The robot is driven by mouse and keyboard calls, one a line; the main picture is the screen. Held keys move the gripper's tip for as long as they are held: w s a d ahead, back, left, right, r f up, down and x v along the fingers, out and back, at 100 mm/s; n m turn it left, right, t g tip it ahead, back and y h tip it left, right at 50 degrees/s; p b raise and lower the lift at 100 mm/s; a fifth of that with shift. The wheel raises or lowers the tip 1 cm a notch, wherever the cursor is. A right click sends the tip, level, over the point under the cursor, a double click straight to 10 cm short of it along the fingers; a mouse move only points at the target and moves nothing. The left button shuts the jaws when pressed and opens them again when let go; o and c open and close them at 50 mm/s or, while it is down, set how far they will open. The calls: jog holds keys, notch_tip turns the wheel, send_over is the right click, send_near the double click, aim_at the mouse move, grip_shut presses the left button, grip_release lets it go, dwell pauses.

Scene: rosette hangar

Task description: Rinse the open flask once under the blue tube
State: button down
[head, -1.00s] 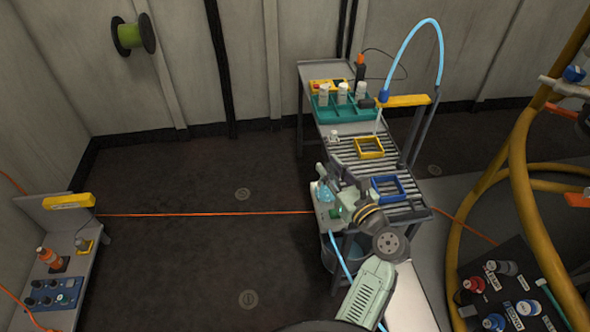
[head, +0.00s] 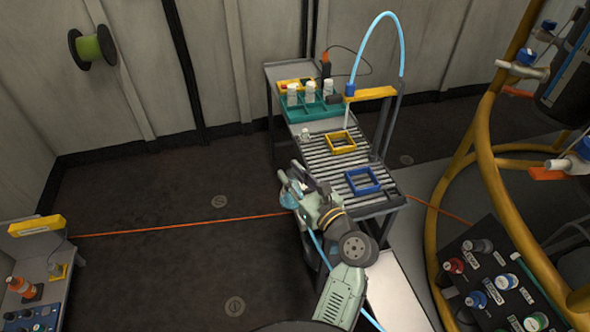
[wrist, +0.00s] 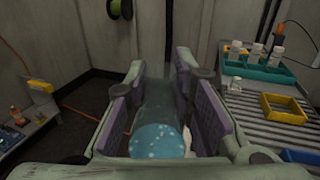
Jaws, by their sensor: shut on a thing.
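My gripper (head: 298,180) is at the left side of the cart, beside its slatted top. It is shut on a clear flask (wrist: 158,140), which shows between the two jaws in the wrist view with a pale blue, white-speckled lower end. In the head view the flask (head: 288,200) is mostly hidden by the gripper. The blue tube (head: 376,38) arches over the far end of the cart. Its blue fitting (head: 349,90) is at a yellow bracket (head: 372,94), with a thin pale spout below. The flask is well apart from it.
The slatted top (head: 325,160) carries a yellow frame (head: 341,142) and a blue frame (head: 362,181). A small clear bottle (head: 305,134) stands near a teal rack (head: 312,108) of white-capped bottles. A yellow pipe frame (head: 485,150) stands at right. The floor at left is open.

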jog(key=shift+w+a+r+b, duration=0.1)
jog(key=shift+w+b, duration=0.1)
jog(key=shift+w, duration=0.4)
jog(key=shift+w+a+r+b, duration=0.1)
jog(key=shift+w+b, duration=0.1)
jog(key=shift+w, duration=0.35)
jog(key=shift+s+d+f+p, duration=0.1)
jog(key=shift+s+d+p, duration=0.05)
jog(key=shift+s+p, duration=0.75)
jog(key=shift+s+d+f+p, duration=0.1)
jog(key=shift+s+d+p, duration=0.15)
jog(key=shift+d, duration=0.3)
jog(key=shift+s+d+p, duration=0.2)
jog(key=shift+d, duration=0.3)
jog(key=shift+w+d+f, duration=0.1)
jog(key=shift+w+d, duration=0.25)
jog(key=shift+w, duration=0.3)
jog(key=shift+w+d, duration=0.3)
jog(key=shift+w, duration=0.3)
